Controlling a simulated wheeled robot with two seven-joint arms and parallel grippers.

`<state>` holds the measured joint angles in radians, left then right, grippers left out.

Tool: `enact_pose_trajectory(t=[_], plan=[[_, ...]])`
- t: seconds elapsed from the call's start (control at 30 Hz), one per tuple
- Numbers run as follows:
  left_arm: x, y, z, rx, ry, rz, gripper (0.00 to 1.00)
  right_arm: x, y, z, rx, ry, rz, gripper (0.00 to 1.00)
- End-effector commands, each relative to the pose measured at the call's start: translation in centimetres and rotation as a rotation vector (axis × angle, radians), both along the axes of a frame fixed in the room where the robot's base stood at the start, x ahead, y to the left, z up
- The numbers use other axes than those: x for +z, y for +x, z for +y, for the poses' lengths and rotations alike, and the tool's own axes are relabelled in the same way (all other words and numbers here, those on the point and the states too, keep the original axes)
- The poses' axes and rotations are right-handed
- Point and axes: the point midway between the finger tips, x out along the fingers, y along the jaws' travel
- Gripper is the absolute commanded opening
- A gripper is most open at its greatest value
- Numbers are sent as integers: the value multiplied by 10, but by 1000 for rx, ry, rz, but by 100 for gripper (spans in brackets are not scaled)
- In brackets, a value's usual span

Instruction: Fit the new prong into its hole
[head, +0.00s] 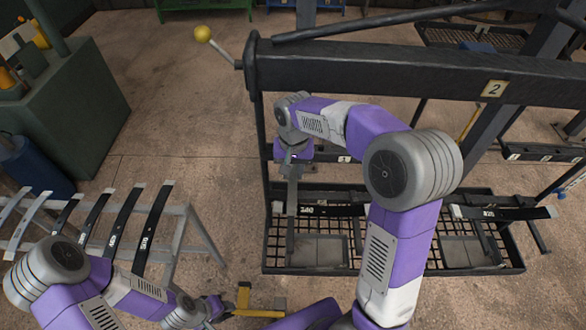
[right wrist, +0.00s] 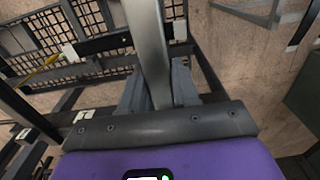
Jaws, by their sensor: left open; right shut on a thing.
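The new prong, a flat grey metal bar (head: 292,194), hangs upright from my right gripper (head: 293,158) in front of the black rack frame. In the right wrist view the prong (right wrist: 148,45) runs up from between the grey fingers of my right gripper (right wrist: 160,95), which are shut on it. In the head view its lower end overlaps the left mesh tray (head: 278,255); I cannot tell how high above it. No hole can be made out clearly. My left gripper (head: 216,307) is low at the bottom, empty and partly hidden by its own arm.
Black leaf springs lie across the left tray (head: 335,210) and right tray (head: 500,213). A grey stand (head: 195,235) with several springs is at left. A yellow object (head: 243,298) is near my left gripper.

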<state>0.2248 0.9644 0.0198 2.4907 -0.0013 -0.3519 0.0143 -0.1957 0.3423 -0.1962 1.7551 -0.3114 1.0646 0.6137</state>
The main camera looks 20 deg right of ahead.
Motion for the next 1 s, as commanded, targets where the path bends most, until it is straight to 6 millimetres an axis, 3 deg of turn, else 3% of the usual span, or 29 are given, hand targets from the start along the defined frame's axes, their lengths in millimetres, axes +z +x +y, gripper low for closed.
enact_pose_trajectory(t=[0.4,0.43,0.6,0.87,1.0], plan=[[-6,0,0,0,0,0,43,-7,0,0,0,0,-2,0],[-5,0,0,0,0,0,43,-7,0,0,0,0,-2,35],[-5,0,0,0,0,0,43,-7,0,0,0,0,-1,60],[-5,0,0,0,0,0,43,-8,0,0,0,0,2,60],[-5,0,0,0,0,0,43,3,0,0,0,0,-1,60]])
